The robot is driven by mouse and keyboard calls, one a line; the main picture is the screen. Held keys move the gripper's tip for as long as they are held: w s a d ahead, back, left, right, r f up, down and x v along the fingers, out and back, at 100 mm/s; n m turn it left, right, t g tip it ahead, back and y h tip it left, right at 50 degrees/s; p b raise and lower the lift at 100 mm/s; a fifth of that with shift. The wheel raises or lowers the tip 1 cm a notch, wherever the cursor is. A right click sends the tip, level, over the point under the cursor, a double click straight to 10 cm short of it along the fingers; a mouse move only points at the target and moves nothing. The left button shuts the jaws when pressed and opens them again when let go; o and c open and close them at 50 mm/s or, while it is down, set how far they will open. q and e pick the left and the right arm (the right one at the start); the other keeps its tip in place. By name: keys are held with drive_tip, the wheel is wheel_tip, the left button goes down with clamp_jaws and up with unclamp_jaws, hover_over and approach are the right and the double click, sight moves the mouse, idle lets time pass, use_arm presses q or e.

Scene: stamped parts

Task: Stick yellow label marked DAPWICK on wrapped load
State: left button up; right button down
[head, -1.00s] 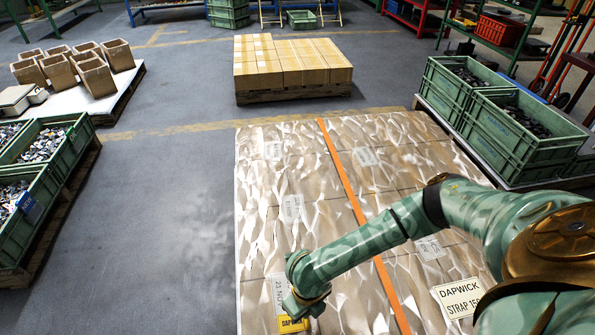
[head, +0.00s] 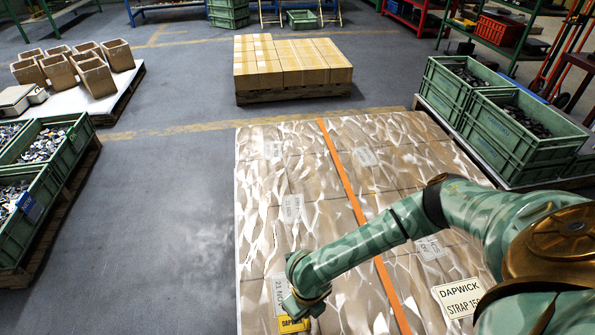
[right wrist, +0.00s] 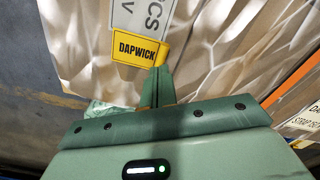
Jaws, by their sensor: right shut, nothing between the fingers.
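The wrapped load (head: 275,185) is a wide block of cartons under shiny clear film, with an orange strap across it. The yellow label marked DAPWICK (head: 293,324) lies against the film near the load's front left. It also shows in the right wrist view (right wrist: 133,50), just beside a white printed label. My right gripper (right wrist: 160,72) is shut and empty, its fingertips at the right end of the yellow label. Whether they press on it I cannot tell. In the head view my right wrist partly covers this spot. My left gripper is not in view.
A white DAPWICK STRAP sign (head: 459,298) is on the load's right front. Green crates of parts (head: 525,140) stand at the right, more crates (head: 50,205) at the left. A pallet of cartons (head: 290,68) stands behind. The floor left of the load is clear.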

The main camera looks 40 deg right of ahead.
drive_tip(key=shift+f, duration=0.15)
use_arm(q)
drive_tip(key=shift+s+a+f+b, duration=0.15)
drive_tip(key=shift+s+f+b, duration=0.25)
drive_tip(key=shift+b, duration=0.25)
use_arm(e)
drive_tip(key=shift+d+f, duration=0.1)
drive_tip(key=shift+f, duration=1.15)
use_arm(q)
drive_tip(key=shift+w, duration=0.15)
use_arm(e)
drive_tip(key=shift+r, duration=0.1)
use_arm(q)
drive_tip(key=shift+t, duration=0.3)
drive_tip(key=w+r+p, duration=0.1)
drive_tip(key=p, duration=0.1)
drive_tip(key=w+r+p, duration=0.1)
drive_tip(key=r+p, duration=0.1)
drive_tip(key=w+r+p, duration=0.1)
drive_tip(key=p, duration=0.1)
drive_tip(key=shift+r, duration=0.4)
use_arm(e)
wheel_tip(320, 180, up, 7)
drive_tip(key=shift+r, duration=0.2)
